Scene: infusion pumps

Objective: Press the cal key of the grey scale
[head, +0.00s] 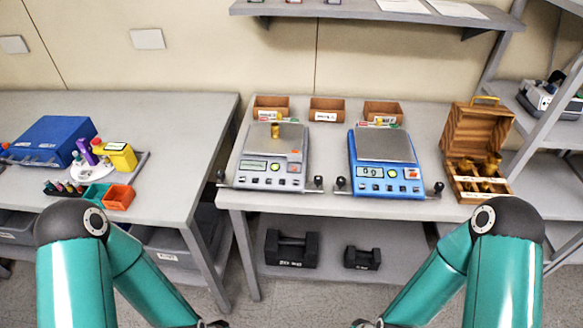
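The grey scale (272,158) stands on the middle table, left of a blue scale (384,162). The key labels are too small to read, so I cannot tell which is cal. My arms reach down to the bottom edge, well in front of the scale; both grippers are out of the picture.
Wooden bins (327,110) line the table's back, and an open wooden weight box (478,150) stands at right. Dark thin bars with knobs stick out beside both scales at the front edge. Dark weights (291,248) lie on the lower shelf. A left table (150,210) holds a blue case.

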